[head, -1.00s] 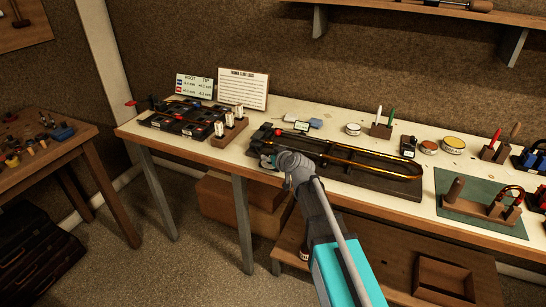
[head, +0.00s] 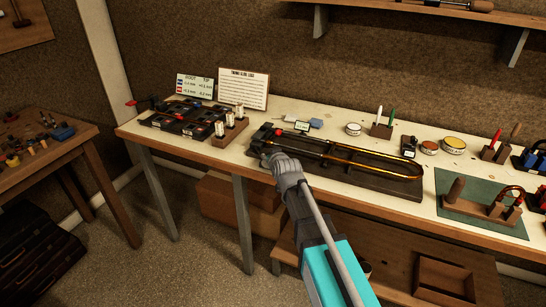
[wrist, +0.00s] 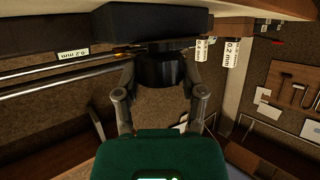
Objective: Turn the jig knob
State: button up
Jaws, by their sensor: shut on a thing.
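The dark jig (head: 375,183) lies along the front of the bench and bears a long brass slide (head: 370,164). My gripper (head: 268,153) is at the jig's left end, seen from behind in the head view. In the wrist view, my gripper (wrist: 163,85) has its two fingers on either side of a black round knob (wrist: 163,70) and is shut on it. The knob is hidden behind my gripper in the head view. Its turn angle cannot be read.
A wooden block with white-labelled pieces (head: 230,130) and dark trays (head: 180,120) stand left of the jig. A small display (head: 302,126) sits behind it. A green mat (head: 480,205) with a wooden stand lies to the right. The floor in front is clear.

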jog(key=shift+a+m+t+h, duration=0.15)
jog(key=shift+m+t+h, duration=0.15)
jog(key=shift+m+h, duration=2.5)
jog(key=shift+h, duration=0.5)
jog(key=shift+m+g+h, duration=0.5)
jog(key=shift+m+h, duration=0.9)
jog(key=shift+h, duration=0.1)
jog(key=shift+s+d, duration=0.1)
jog(key=shift+d, duration=0.1)
jog(key=o, duration=1.1)
jog(key=shift+o, duration=0.2)
